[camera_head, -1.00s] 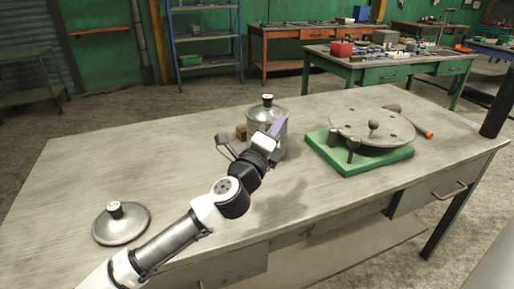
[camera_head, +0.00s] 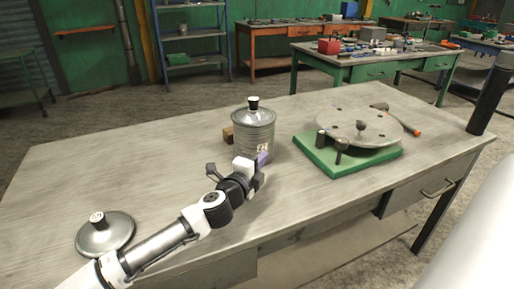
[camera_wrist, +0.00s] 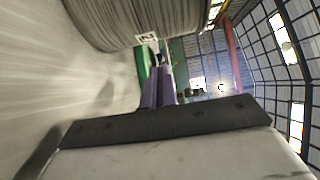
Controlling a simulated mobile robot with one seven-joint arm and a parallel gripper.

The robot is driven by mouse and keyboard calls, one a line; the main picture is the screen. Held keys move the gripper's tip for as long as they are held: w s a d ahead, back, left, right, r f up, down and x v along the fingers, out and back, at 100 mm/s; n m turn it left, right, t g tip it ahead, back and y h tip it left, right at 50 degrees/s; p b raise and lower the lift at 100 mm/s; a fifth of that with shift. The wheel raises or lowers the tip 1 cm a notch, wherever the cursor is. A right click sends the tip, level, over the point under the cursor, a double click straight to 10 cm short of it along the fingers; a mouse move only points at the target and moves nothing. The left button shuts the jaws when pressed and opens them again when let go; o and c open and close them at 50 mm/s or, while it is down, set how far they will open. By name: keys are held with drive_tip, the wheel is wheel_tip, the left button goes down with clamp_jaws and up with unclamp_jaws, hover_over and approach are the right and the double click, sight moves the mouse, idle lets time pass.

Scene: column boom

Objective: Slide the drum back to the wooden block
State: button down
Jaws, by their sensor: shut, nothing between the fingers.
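The drum (camera_head: 253,138) is a grey ribbed metal cylinder with a black-topped knob on its lid. It stands upright on the workbench (camera_head: 150,165). The wooden block (camera_head: 228,135) is small and brown, at the drum's left rear, partly hidden behind it; I cannot tell whether they touch. My gripper (camera_head: 263,159) is low at the drum's front, near its base, with purple fingers shut and empty. In the wrist view the fingers (camera_wrist: 158,88) sit close to the drum's ribbed side (camera_wrist: 135,20); contact is unclear.
A round metal lid with a knob (camera_head: 104,235) lies at the bench's front left. A round plate (camera_head: 350,125) on a green base (camera_head: 325,158) stands right of the drum, with an orange-tipped tool (camera_head: 410,127) behind it. Bench left of the block is clear.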

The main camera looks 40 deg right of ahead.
sight(253, 146)
drive_tip(key=shift+w+d+p, duration=0.15)
drive_tip(key=shift+w+d, duration=0.15)
drive_tip(key=shift+w, duration=0.35)
drive_tip(key=shift+w+d+p, duration=0.2)
drive_tip(key=shift+w+d, duration=0.1)
drive_tip(key=shift+w, duration=0.35)
drive_tip(key=shift+w+d+p, duration=0.15)
drive_tip(key=shift+w+d, duration=0.15)
drive_tip(key=shift+w, duration=0.35)
drive_tip(key=shift+w+d, duration=0.35)
drive_tip(key=shift+w, duration=0.5)
drive_tip(key=shift+w+d, duration=0.3)
drive_tip(key=shift+w, duration=0.55)
drive_tip(key=shift+s, duration=0.1)
